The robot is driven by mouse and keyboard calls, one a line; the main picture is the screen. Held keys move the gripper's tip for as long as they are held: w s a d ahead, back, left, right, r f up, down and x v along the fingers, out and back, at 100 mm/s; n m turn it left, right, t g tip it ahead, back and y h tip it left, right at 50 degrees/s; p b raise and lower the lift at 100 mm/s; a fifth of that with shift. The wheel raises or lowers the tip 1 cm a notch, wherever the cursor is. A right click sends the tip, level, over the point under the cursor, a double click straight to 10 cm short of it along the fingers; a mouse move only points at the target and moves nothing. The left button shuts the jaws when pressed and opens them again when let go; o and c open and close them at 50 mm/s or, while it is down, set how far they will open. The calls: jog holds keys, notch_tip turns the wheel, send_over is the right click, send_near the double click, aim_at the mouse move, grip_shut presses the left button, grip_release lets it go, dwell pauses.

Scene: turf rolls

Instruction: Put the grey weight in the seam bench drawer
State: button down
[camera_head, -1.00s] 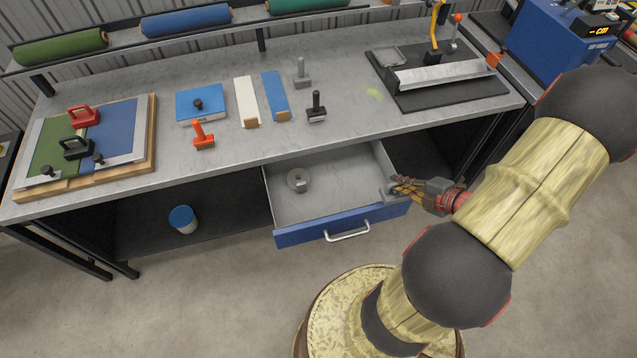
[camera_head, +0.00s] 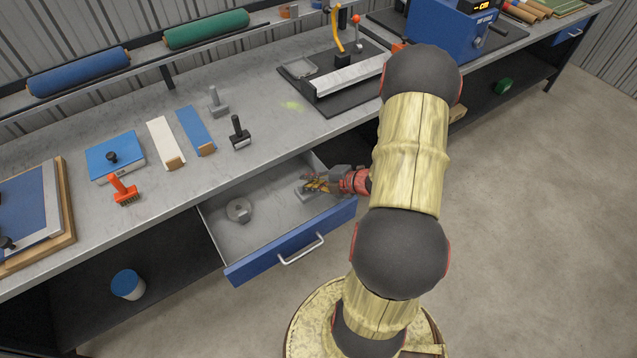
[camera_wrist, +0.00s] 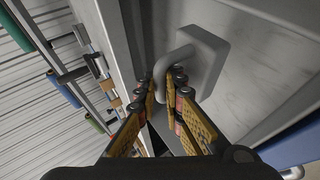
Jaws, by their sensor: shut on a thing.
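The grey weight, a square block with a loop handle, is in my gripper at the right end of the open seam bench drawer (camera_head: 277,255). In the head view the weight (camera_head: 304,192) is partly hidden by my fingers. In the wrist view the weight (camera_wrist: 211,55) shows its block and handle. My gripper (camera_head: 318,184) is shut on the handle, with a finger on each side of it in the wrist view (camera_wrist: 168,88). The weight is inside the drawer walls, low near the floor; I cannot tell whether it touches.
A grey ring-shaped thing (camera_head: 239,210) lies in the drawer's left half; the floor between it and the weight is clear. The bench top (camera_head: 255,85) overhangs the drawer's back. A blue-lidded tub (camera_head: 128,284) stands on the shelf at lower left.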

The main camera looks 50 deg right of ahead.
jog(key=shift+w+f+b, duration=0.4)
jog(key=shift+w+f, duration=0.65)
jog(key=shift+f, duration=0.05)
jog(key=shift+w+f+b, duration=0.2)
jog(key=shift+f+b, duration=0.3)
jog(key=shift+f, duration=1.15)
jog(key=shift+f, duration=0.15)
jog(key=c, duration=2)
grip_release()
jog(key=shift+s, duration=0.1)
jog(key=shift+o, duration=0.5)
jog(key=shift+a, duration=0.1)
